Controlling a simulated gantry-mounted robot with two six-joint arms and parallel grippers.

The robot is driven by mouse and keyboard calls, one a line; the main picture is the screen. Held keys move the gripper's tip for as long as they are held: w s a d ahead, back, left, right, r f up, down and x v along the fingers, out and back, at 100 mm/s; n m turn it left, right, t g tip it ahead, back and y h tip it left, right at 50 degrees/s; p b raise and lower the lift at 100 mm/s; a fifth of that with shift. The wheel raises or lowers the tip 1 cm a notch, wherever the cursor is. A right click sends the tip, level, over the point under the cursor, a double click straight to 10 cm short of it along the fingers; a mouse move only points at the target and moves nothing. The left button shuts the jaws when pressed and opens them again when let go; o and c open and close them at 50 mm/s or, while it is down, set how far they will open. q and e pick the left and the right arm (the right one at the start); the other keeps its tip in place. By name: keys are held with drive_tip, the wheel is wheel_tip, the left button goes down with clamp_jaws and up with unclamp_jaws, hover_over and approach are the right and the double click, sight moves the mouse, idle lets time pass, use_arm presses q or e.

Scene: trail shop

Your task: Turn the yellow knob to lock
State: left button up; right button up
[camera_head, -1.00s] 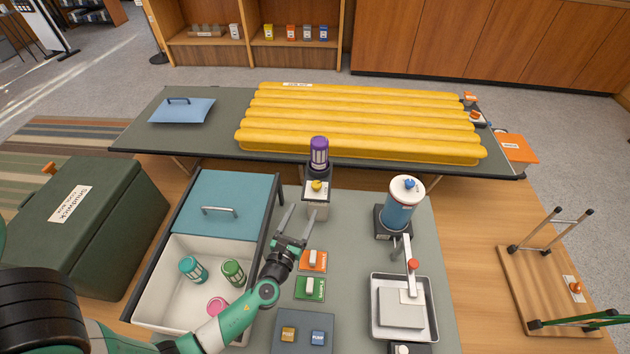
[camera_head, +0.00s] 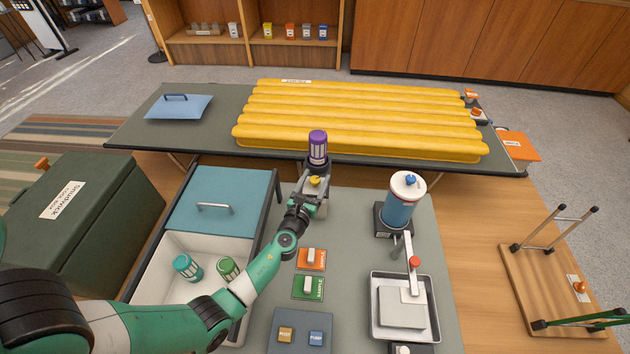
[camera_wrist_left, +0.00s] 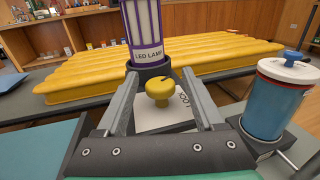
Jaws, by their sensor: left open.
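The yellow knob (camera_head: 314,181) sits on a light box with a label reading "LOCK", below the purple LED lamp (camera_head: 318,147). In the left wrist view the knob (camera_wrist_left: 159,91) stands between the two fingers, with the lamp (camera_wrist_left: 145,25) just behind it. My left gripper (camera_head: 313,184) is open around the knob; a gap shows between the knob and each finger (camera_wrist_left: 160,100). The fingers partly hide the box and its label. My right gripper is not in view.
A blue-and-white canister (camera_head: 403,200) stands to the right of the knob. The teal-lidded bin (camera_head: 222,202) is at left. Orange (camera_head: 311,259) and green (camera_head: 308,287) switches lie nearer on the counter. A yellow air mat (camera_head: 360,122) lies behind.

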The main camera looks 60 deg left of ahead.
use_arm(q)
clamp_jaws()
drive_tip(key=shift+m+t+h, duration=0.3)
drive_tip(key=shift+h, duration=0.1)
drive_tip(key=shift+s+a+f+m+t+h+b, duration=0.1)
drive_tip(key=shift+m+t+h+b, duration=0.55)
drive_tip(key=shift+m+t+h, duration=0.6)
drive_tip(key=shift+m+t+h+b, duration=0.8)
drive_tip(key=shift+m+h, duration=0.85)
drive_tip(key=shift+h, duration=1.1)
unclamp_jaws()
